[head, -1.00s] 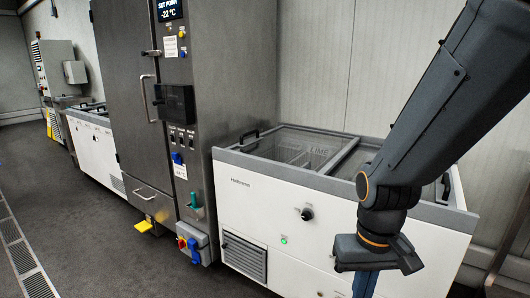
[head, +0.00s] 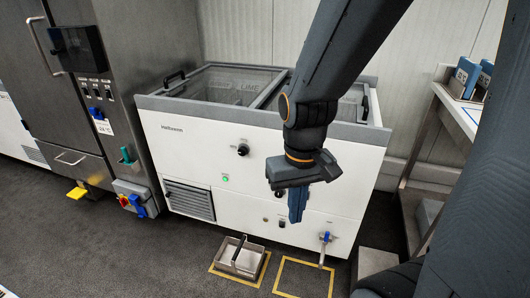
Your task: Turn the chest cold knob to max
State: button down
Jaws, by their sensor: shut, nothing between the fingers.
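The chest cold knob appears to be the black round knob (head: 242,150) on the white front of the chest freezer (head: 200,148), above a small lit green light (head: 225,178). Its setting is too small to read. My gripper (head: 296,215) hangs in front of the freezer, pointing down, to the right of and lower than the knob. Its blue fingers are shut with nothing between them. It is apart from the knob. My arm hides part of the freezer's right side.
A grey steel cabinet (head: 85,120) stands left of the freezer. A metal tray with a handle (head: 240,260) sits on the floor in a yellow outline. A valve with a blue handle (head: 324,238) is low on the freezer's right. A shelf rack (head: 440,110) stands at right.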

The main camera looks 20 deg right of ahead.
aim_at(279, 194)
jog(key=u, duration=1.05)
jog(key=k, duration=0.85)
jog(key=z, duration=1.05)
jog(key=i, duration=0.5)
jog(key=u, duration=0.05)
